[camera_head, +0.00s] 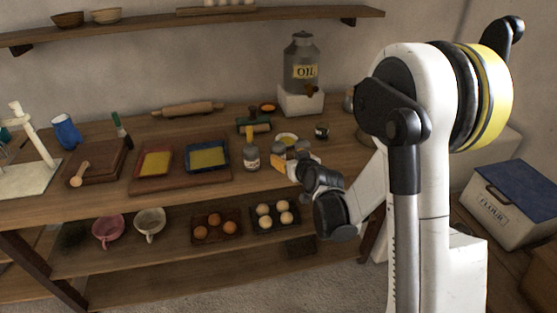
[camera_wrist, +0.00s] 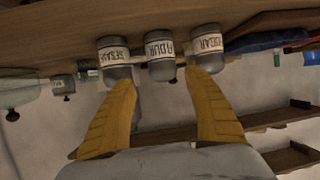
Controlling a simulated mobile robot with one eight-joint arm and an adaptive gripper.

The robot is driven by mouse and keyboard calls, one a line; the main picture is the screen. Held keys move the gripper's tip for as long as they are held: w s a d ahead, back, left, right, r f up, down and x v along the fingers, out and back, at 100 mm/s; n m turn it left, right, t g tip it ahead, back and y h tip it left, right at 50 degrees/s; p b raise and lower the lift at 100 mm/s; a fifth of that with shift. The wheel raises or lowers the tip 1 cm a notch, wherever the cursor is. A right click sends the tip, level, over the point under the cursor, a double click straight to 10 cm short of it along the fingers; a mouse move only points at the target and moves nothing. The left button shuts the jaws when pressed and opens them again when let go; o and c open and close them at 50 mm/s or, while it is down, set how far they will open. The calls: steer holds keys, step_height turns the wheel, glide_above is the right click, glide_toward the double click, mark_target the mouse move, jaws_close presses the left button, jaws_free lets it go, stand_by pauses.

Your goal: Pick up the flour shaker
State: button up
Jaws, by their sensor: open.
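In the wrist view, which looks upside down, the flour shaker (camera_wrist: 160,56) is a grey jar with a white label. It is the middle one of three similar jars in a row. My gripper (camera_wrist: 160,80) is open, with its two yellow fingers spread and nothing between the tips. The flour shaker is just past the fingertips, roughly centred in the gap. In the head view my gripper (camera_head: 280,163) is at the front of the worktop by the jars, and its fingers partly hide them.
The sesame jar (camera_wrist: 115,55) and sugar jar (camera_wrist: 208,50) stand close on either side, near the fingertips. An oil dispenser (camera_head: 302,65) stands at the back. Paint-like trays (camera_head: 208,158) lie left. A shelf below holds egg trays (camera_head: 215,227) and cups (camera_head: 149,223).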

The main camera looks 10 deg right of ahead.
mark_target(278, 150)
steer(key=b+x, duration=0.2)
steer(key=x, duration=0.2)
steer(key=b+x, duration=0.1)
steer(key=x, duration=0.4)
steer(key=shift+w+a+f+b, duration=0.1)
steer(key=shift+a+f+b, duration=0.15)
steer(key=shift+b, duration=0.15)
steer(key=shift+r, duration=0.15)
steer(key=c, duration=1)
